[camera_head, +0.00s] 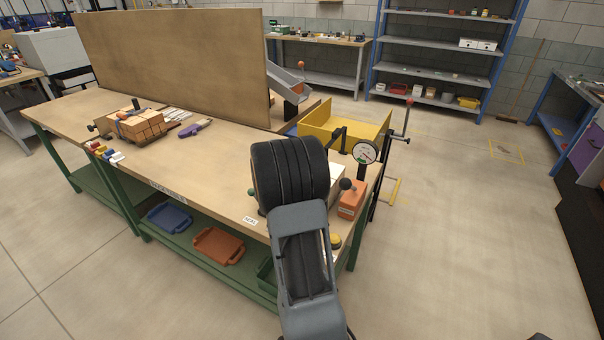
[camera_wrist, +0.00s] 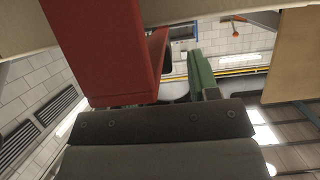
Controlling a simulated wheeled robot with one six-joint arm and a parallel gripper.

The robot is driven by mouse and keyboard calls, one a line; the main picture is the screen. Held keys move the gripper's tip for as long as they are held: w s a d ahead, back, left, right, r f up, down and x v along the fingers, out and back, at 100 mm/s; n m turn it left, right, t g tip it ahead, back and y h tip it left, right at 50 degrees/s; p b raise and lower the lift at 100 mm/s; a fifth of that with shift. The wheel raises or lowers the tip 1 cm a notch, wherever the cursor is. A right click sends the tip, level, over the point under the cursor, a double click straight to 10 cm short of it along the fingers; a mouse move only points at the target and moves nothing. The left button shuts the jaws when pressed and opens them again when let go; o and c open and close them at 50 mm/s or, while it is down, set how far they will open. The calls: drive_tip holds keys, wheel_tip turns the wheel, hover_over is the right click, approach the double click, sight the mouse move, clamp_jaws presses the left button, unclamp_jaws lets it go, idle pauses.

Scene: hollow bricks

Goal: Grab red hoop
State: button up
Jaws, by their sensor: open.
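A small red piece (camera_head: 93,145) sits at the bench's near left edge, in a row with a yellow, a blue and a white one. It is the likeliest red hoop, but too small to make out a ring. In the wrist view a large red part and a green part stand apart beyond a dark screwed plate. They look like the fingers of my gripper (camera_wrist: 177,75), open with nothing visible between them. My arm rises in front of the bench's right end in the head view and hides its own gripper. The red piece is well to its left.
The wooden bench (camera_head: 190,165) has a tall brown panel (camera_head: 170,60) along its back. A brick stack (camera_head: 142,125) stands near the red piece. A dial gauge (camera_head: 365,153), an orange block (camera_head: 351,200) and a yellow bin (camera_head: 350,125) crowd the right end. The front middle is mostly clear.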

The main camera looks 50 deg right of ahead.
drive_tip(key=shift+d+f, duration=0.15)
drive_tip(key=shift+d, duration=0.15)
clamp_jaws()
idle(0.4)
